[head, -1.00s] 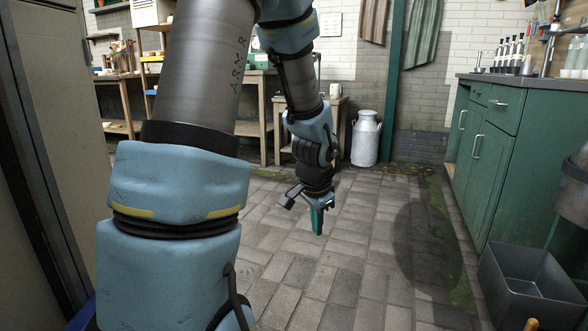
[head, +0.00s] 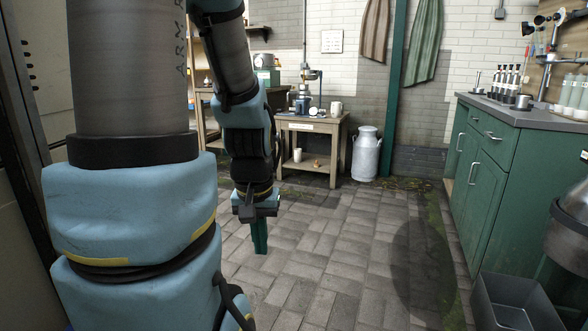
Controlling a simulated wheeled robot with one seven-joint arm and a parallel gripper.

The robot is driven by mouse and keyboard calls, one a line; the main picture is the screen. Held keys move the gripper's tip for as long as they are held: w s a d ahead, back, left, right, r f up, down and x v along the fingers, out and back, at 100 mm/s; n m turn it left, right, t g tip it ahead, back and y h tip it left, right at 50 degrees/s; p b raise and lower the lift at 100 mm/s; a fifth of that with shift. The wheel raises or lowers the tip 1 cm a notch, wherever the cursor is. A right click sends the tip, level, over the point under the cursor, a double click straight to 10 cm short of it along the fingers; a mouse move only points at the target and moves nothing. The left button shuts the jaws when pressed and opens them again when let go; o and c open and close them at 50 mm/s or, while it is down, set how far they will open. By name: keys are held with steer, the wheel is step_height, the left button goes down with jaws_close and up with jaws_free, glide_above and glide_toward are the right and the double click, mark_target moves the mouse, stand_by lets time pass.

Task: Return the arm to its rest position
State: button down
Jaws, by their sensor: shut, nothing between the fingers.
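My gripper (head: 259,246) hangs at the end of my arm, left of the middle in the head view. It points down, with its teal fingers closed together and nothing held. It is above the paved floor, apart from any furniture. My blue and grey arm fills much of the left side of the view and hides what lies behind it.
A wooden table (head: 318,125) with cups and a small machine stands behind the gripper. A metal milk churn (head: 366,155) stands right of it. A green cabinet (head: 487,160) lines the right, with a grey bin (head: 512,305) in front. The middle floor (head: 345,240) is clear.

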step_height(320, 180, up, 25)
steer(key=p, duration=2.2)
steer(key=shift+f, duration=0.15)
